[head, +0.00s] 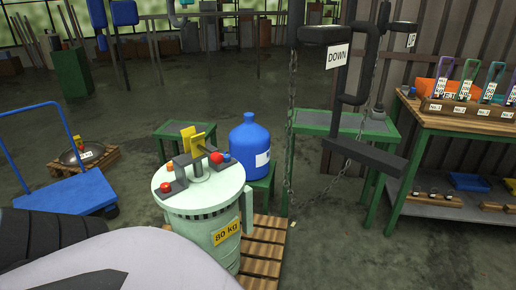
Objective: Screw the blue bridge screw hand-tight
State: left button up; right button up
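The blue bridge screw (226,157) shows as a small blue knob on the right part of the dark bridge (198,166), on top of a pale green drum (205,215). Red knobs (165,187) and (216,158) sit on the same bridge, the second close beside the blue one. Two yellow plates (197,142) stand upright at the bridge's middle. The drum has a yellow "80 KG" label. The screw's thread is hidden, so I cannot tell how tight it is. Neither of my grippers shows in this view.
The drum stands on a wooden pallet (266,250). A blue bottle (250,146) is close behind it. Dark hanging bars (352,100) with a "DOWN" sign and chains (289,140) hang to the right. A workbench (445,118) stands far right, a blue cart (65,192) left.

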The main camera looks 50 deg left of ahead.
aim_at(227, 157)
jog(key=i+l+z, duration=0.4)
jog(key=i+l, duration=0.2)
jog(key=i+l+u, duration=0.15)
jog(key=i, duration=0.4)
jog(key=i+l+u, duration=0.15)
jog(key=i, duration=0.45)
jog(key=i+u, duration=0.45)
jog(key=i+l+u, duration=0.1)
jog(key=i+u, duration=0.5)
jog(key=u, duration=0.2)
jog(key=i+u, duration=0.2)
jog(key=u, duration=0.2)
jog(key=i+l+u, duration=0.15)
jog(key=u, duration=0.2)
jog(key=i+l+u, duration=0.1)
jog(key=i+u, duration=0.2)
jog(key=u, duration=0.2)
jog(key=i+l+u, duration=0.2)
jog(key=u, duration=0.3)
jog(key=i+l+u, duration=0.55)
jog(key=k, duration=0.1)
